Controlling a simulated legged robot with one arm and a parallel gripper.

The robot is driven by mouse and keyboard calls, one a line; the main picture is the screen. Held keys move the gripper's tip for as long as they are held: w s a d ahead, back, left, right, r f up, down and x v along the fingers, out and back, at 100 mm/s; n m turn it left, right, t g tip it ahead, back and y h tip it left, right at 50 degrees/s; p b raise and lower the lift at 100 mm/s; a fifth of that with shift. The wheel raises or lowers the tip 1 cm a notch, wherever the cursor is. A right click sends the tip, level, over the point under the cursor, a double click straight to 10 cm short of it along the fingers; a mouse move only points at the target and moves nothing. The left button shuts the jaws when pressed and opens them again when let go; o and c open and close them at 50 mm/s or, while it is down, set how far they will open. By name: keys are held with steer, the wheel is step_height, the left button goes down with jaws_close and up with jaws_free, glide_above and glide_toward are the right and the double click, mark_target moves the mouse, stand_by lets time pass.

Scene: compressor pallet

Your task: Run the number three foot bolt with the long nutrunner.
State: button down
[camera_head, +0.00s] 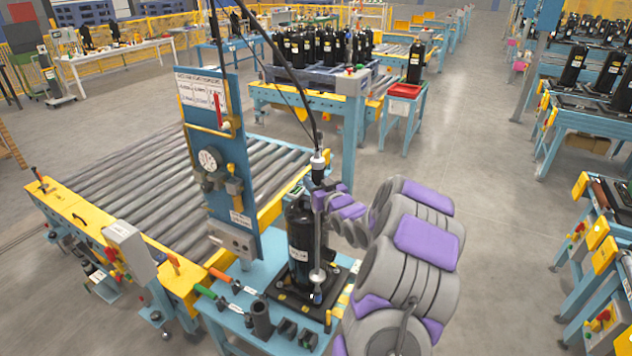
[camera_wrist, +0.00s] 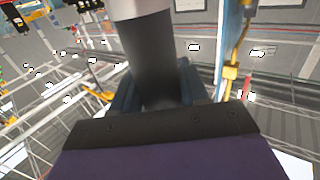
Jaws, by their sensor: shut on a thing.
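The long nutrunner (camera_head: 318,235) hangs upright by a black hose from above and stands in front of the black compressor (camera_head: 300,243). Its lower end reaches down to the compressor's foot plate (camera_head: 290,289); I cannot tell whether it is seated on a bolt. My gripper (camera_head: 321,196) is shut around the nutrunner's upper body. In the wrist view, the nutrunner's dark grip (camera_wrist: 152,70) stands between the fingers of my gripper (camera_wrist: 155,100). The foot bolts and their numbers are too small to make out.
The blue table (camera_head: 235,318) holds orange- and green-handled tools, a black cup (camera_head: 262,318) and small black blocks. A blue tool panel (camera_head: 212,160) rises left of the compressor. A roller conveyor (camera_head: 135,190) lies behind it.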

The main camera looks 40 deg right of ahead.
mark_target(321, 177)
steer(key=shift+f+b, duration=0.35)
steer(key=shift+f, duration=0.8)
stand_by(1.0)
steer(key=shift+r, duration=0.15)
stand_by(1.0)
steer(key=shift+r+p, duration=1.1)
steer(key=shift+r, duration=1.45)
